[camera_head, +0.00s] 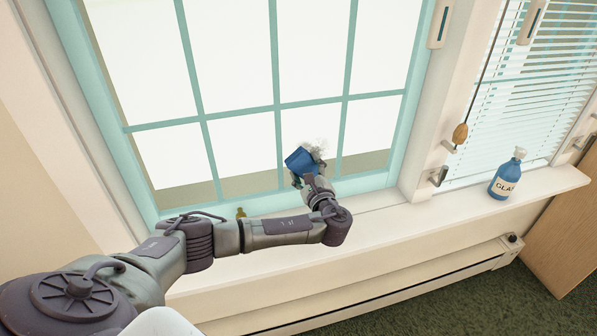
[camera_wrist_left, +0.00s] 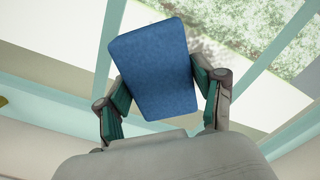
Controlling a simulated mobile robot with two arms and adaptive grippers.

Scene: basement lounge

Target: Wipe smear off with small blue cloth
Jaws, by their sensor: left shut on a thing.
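The small blue cloth (camera_head: 300,160) is in my left gripper (camera_head: 310,172), up at the lower part of the window. In the left wrist view the blue cloth (camera_wrist_left: 154,68) sits between the two fingers of my left gripper (camera_wrist_left: 162,98), which is shut on it. A pale grey smear (camera_head: 320,145) shows on the glass just right of and above the cloth. It also shows in the left wrist view (camera_wrist_left: 207,47), partly hidden behind the cloth. I cannot tell whether the cloth touches the glass. My right gripper is not in view.
The window frame (camera_head: 200,115) has teal bars around the panes. A blue bottle of glass cleaner (camera_head: 507,175) stands on the white sill (camera_head: 400,228) at the right. A cord with a wooden pull (camera_head: 460,133) hangs by the blinds (camera_head: 525,95). A heater (camera_head: 400,290) runs below the sill.

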